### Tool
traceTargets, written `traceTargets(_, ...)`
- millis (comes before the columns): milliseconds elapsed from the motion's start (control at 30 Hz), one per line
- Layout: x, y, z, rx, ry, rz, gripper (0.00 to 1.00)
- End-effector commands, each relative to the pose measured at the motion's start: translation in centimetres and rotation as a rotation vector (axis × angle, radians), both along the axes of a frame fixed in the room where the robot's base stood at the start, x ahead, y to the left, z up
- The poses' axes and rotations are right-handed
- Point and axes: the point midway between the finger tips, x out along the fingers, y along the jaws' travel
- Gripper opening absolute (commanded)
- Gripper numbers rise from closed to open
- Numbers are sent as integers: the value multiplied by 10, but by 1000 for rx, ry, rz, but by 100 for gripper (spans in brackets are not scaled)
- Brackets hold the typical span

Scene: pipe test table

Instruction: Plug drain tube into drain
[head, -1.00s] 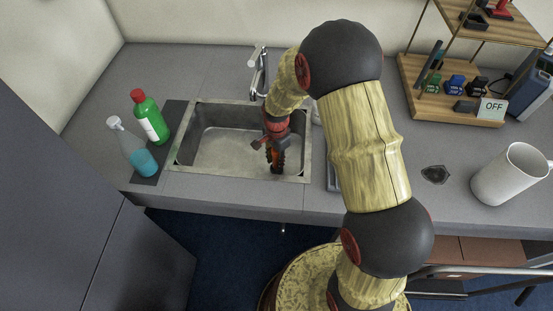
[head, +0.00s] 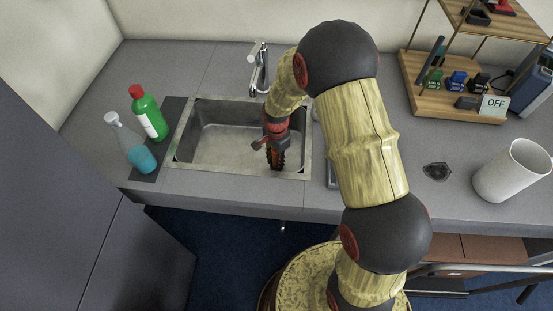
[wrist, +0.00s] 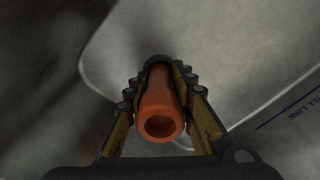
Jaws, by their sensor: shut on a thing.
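The drain tube is an orange-red hollow tube (wrist: 160,115) in the wrist view, with its open round end facing the camera. My gripper (wrist: 160,75) is shut on the tube, one finger on each side. In the head view my gripper (head: 275,155) points down inside the metal sink (head: 215,148), near its front right part. Only a little orange of the tube shows there between the fingers. The tube's far end is hidden by the fingertips. I cannot make out the drain in either view.
A chrome faucet (head: 261,68) stands behind the sink.

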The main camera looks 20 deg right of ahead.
Motion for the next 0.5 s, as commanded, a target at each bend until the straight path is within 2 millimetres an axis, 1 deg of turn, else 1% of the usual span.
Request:
traceTargets(67,0,0,-2,0,0,0,0)
traceTargets(100,0,0,-2,0,0,0,27)
traceTargets(233,0,0,-1,0,0,0,34)
traceTargets(467,0,0,-1,0,0,0,34)
traceTargets(500,0,0,-1,0,0,0,36)
